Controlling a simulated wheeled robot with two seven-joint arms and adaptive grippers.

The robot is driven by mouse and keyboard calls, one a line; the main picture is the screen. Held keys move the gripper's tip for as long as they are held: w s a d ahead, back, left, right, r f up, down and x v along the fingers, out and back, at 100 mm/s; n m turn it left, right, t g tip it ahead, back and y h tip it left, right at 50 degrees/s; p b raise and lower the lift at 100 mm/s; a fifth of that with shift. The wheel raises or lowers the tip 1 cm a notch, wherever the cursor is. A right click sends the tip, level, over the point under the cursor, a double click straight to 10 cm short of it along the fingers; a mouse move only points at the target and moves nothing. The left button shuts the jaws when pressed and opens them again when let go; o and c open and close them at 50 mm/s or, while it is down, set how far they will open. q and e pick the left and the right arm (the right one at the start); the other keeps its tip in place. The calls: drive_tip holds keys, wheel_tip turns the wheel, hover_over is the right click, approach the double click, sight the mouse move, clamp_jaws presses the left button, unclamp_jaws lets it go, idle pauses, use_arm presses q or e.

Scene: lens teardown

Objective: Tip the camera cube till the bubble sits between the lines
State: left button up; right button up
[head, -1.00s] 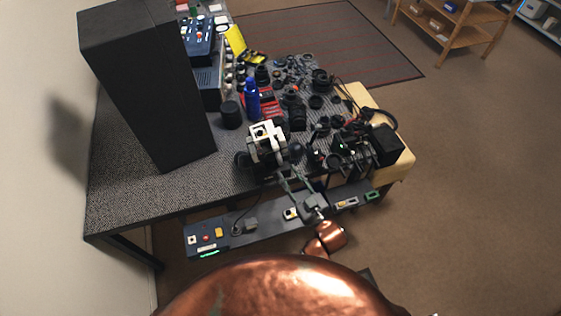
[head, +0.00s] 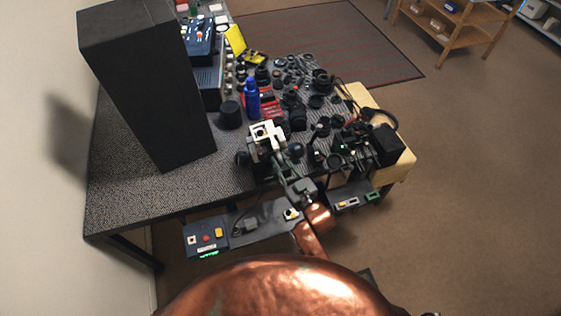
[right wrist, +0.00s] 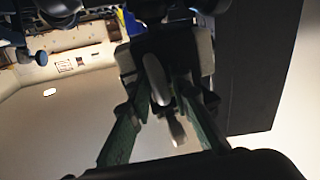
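The camera cube, a white and black boxy unit (head: 266,136), stands on the grey textured table near its front edge in the head view. My right gripper (head: 284,170) reaches up to its near side from the front. In the right wrist view, the green fingers of my right gripper (right wrist: 160,92) are spread apart, with a grey lever-like part (right wrist: 155,78) of the unit between them. I cannot tell whether the fingers touch it. The bubble and its lines cannot be made out. My left gripper is not in view.
A tall black box (head: 150,85) stands left on the table (head: 130,190). A black cylinder (head: 230,114), a blue bottle (head: 252,98) and many lens parts crowd behind the unit. Black gear (head: 382,145) stands to the right. A low shelf (head: 262,222) with small devices lies in front.

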clamp_jaws()
drive_tip(key=shift+f, duration=0.1)
